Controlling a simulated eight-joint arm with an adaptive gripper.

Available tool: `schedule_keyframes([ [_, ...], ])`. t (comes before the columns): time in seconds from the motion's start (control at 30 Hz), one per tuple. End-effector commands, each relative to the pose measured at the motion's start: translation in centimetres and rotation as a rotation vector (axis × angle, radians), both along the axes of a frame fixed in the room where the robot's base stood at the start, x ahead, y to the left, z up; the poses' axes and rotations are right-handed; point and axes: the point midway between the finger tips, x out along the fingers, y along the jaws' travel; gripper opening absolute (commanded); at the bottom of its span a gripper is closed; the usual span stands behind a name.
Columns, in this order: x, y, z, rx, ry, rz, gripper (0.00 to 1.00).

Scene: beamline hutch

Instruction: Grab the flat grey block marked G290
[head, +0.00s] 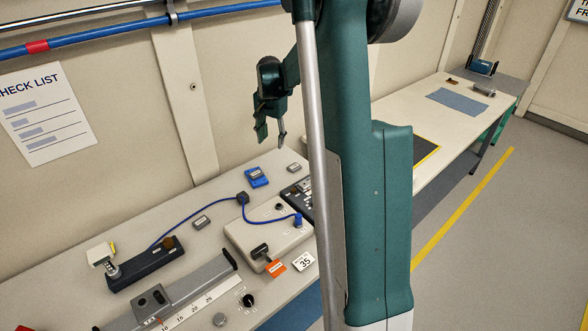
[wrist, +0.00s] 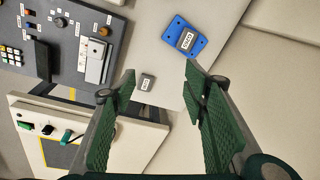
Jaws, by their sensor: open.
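A small flat grey block (wrist: 147,82) with a white label lies on the bench in the wrist view. Its label is too small to read surely as G290. It appears to be the small grey block (head: 294,168) near the dark panel in the head view. Another grey labelled block (wrist: 186,40) sits on a blue holder (wrist: 199,51). A third grey block (head: 202,222) lies nearer in the head view; its mark is unreadable. My gripper (head: 270,138) is open and empty above the bench. In the wrist view its fingertips (wrist: 160,78) appear on either side of the first block, not touching it.
In the head view, a blue cable (head: 190,223) crosses the bench.

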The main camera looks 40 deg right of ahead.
Motion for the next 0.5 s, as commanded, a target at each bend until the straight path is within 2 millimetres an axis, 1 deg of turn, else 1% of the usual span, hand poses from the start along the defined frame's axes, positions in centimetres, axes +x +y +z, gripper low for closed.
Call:
schedule_keyframes([
  [0.03, 0.4, -1.0, -0.8, 0.004, 0.006, -0.02, 0.44],
  [0.37, 2.0, -6.8, -6.3, 0.037, 0.051, -0.156, 0.44],
  [0.5, 2.4, -9.2, -8.9, 0.051, 0.071, -0.213, 0.44],
])
